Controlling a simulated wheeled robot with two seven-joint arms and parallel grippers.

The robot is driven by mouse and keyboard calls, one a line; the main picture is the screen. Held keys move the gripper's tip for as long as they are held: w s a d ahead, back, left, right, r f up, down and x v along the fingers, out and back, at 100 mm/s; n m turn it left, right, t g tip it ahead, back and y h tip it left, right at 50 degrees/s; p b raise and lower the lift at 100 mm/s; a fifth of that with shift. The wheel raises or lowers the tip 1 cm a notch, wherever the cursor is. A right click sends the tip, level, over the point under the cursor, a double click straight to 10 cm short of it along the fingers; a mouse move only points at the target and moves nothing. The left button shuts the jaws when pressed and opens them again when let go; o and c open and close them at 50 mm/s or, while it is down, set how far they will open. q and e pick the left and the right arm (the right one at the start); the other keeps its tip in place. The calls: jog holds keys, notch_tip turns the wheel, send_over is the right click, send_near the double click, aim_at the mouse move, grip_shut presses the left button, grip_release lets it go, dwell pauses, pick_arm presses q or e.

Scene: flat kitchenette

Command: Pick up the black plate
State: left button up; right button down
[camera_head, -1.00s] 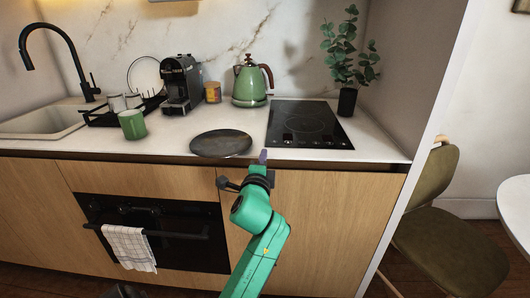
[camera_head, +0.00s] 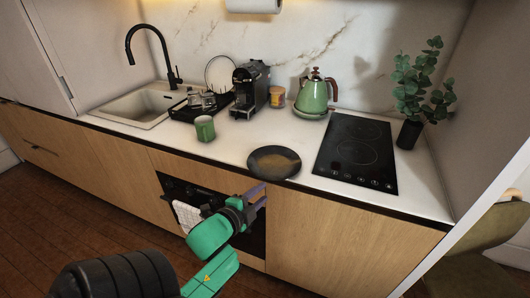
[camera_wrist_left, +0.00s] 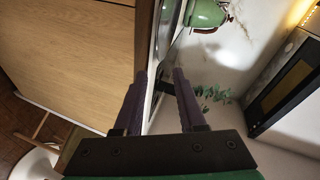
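The round black plate (camera_head: 274,162) lies flat on the white counter by its front edge, left of the black hob. My left gripper (camera_head: 257,194) is in front of the counter, just below and slightly left of the plate in the head view. It is apart from the plate. In the left wrist view my left gripper (camera_wrist_left: 159,76) has its two purple fingers spread with nothing between them. My right gripper is not in view.
A green mug (camera_head: 205,128) stands left of the plate. The hob (camera_head: 356,152) and a potted plant (camera_head: 409,132) are on the right. The cabinet front drops below the counter edge.

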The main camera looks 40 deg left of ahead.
pick_arm(q)
send_near(281, 178)
jog(key=w, duration=0.1)
jog(key=p+x, duration=0.2)
jog(key=x, duration=0.6)
jog(key=shift+w+a+f, duration=0.1)
jog(key=shift+w+f, duration=0.1)
jog(key=shift+f, duration=0.05)
jog(key=shift+w+f, duration=0.15)
jog(key=shift+f, duration=0.05)
jog(key=shift+r, duration=0.1)
grip_shut()
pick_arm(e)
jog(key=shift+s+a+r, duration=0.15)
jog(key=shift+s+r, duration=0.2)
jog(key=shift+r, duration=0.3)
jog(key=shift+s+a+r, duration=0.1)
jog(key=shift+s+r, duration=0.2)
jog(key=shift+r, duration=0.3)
